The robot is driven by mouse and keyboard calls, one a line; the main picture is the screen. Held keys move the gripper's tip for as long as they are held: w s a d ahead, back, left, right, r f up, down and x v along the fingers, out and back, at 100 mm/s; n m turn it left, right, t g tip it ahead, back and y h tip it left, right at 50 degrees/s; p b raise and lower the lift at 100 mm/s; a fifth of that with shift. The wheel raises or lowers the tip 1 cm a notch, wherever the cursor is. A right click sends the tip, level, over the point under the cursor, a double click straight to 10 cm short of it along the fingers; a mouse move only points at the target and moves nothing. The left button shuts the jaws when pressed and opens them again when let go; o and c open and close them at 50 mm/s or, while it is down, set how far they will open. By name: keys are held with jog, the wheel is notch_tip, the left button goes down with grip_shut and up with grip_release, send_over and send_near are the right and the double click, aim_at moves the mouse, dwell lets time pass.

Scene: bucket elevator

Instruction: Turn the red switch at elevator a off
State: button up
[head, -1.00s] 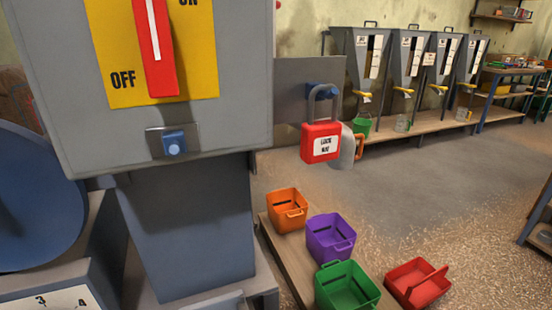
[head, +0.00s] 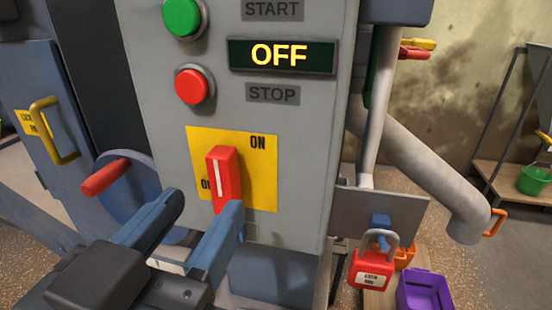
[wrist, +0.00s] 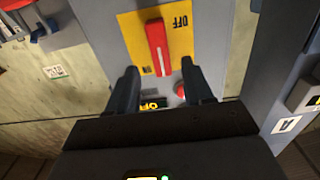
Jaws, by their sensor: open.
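The red switch (head: 222,178) is a bar with a white line on a yellow plate (head: 262,185) of the grey control panel. Its bar stands roughly upright. ON is printed at the plate's upper right; the lower-left label is mostly hidden. In the wrist view, turned upside down, the red switch (wrist: 158,47) lies beyond and between my fingertips, with OFF and ON readable. My gripper (head: 207,212) is open and empty in front of the plate's lower part; touching cannot be told. A panel marked A (wrist: 288,124) shows in the wrist view.
Above the switch are a red STOP button (head: 194,86), a display reading OFF (head: 282,56) and a green START button (head: 183,17). A red padlock (head: 371,269) hangs at right below a grey pipe (head: 425,165). A red-handled wheel (head: 105,177) is at left.

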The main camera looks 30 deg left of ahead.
aim_at(219, 184)
jog(key=shift+p+x, duration=0.35)
jog(key=shift+x, duration=2.15)
grip_shut()
